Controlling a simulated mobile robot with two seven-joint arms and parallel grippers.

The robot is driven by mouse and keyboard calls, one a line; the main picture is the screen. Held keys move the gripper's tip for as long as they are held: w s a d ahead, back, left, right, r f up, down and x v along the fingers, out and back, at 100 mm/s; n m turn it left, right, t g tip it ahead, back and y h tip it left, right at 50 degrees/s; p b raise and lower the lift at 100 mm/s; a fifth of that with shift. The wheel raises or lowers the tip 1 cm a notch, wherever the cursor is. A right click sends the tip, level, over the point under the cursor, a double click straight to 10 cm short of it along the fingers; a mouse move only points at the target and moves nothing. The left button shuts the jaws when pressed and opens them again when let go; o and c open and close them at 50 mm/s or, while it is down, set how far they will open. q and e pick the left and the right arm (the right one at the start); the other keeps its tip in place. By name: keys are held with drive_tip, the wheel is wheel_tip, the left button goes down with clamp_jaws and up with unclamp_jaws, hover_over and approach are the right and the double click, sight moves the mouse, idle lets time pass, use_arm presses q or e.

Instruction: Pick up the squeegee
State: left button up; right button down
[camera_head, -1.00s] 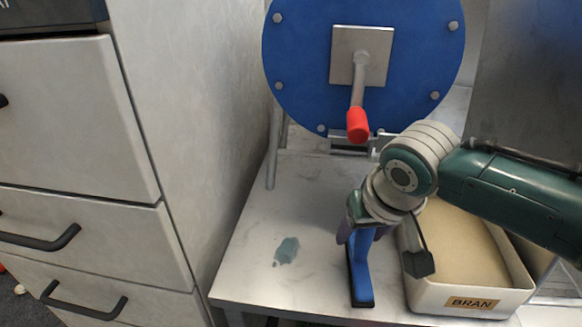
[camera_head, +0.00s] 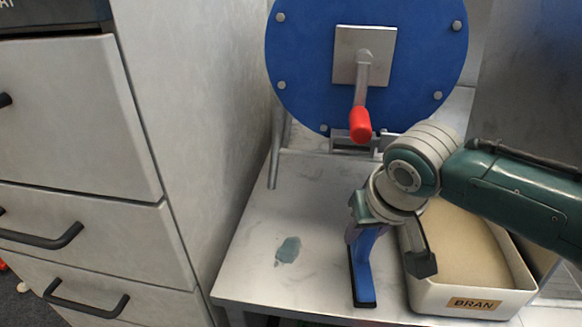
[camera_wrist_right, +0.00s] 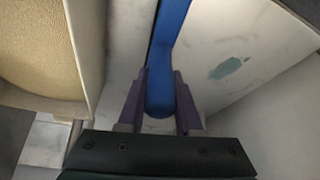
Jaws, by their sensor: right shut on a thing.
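The squeegee (camera_head: 363,277) is blue with a dark edge strip. In the right wrist view, the purple-grey fingers (camera_wrist_right: 160,100) sit on both sides of the blue handle (camera_wrist_right: 168,45). The top of the squeegee is partly hidden by the gripper in the head view. My left gripper is not in view.
A white box labelled BRAN (camera_head: 473,303) stands close right of the squeegee. Behind is a blue disc (camera_head: 300,60) with a red-handled crank (camera_head: 360,123). A blue-green smear (camera_head: 288,250) marks the table to the left, where the surface is clear. A drawer cabinet (camera_head: 80,130) stands further left.

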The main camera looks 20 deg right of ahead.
drive_tip(key=shift+s+a+r, duration=0.1)
drive_tip(key=shift+s+r, duration=0.05)
drive_tip(key=shift+r, duration=0.25)
wheel_tip(320, 180, up, 7)
drive_tip(key=shift+f+p, duration=0.1)
drive_tip(key=shift+p, duration=0.85)
drive_tip(key=s+a, duration=0.5)
drive_tip(key=s, duration=0.3)
drive_tip(key=s+a, duration=0.5)
drive_tip(key=s, duration=0.3)
drive_tip(key=shift+s+a+f, duration=0.15)
drive_tip(key=shift+s+f, duration=0.15)
drive_tip(key=shift+s, duration=0.1)
drive_tip(key=c, duration=1.2)
unclamp_jaws()
clamp_jaws()
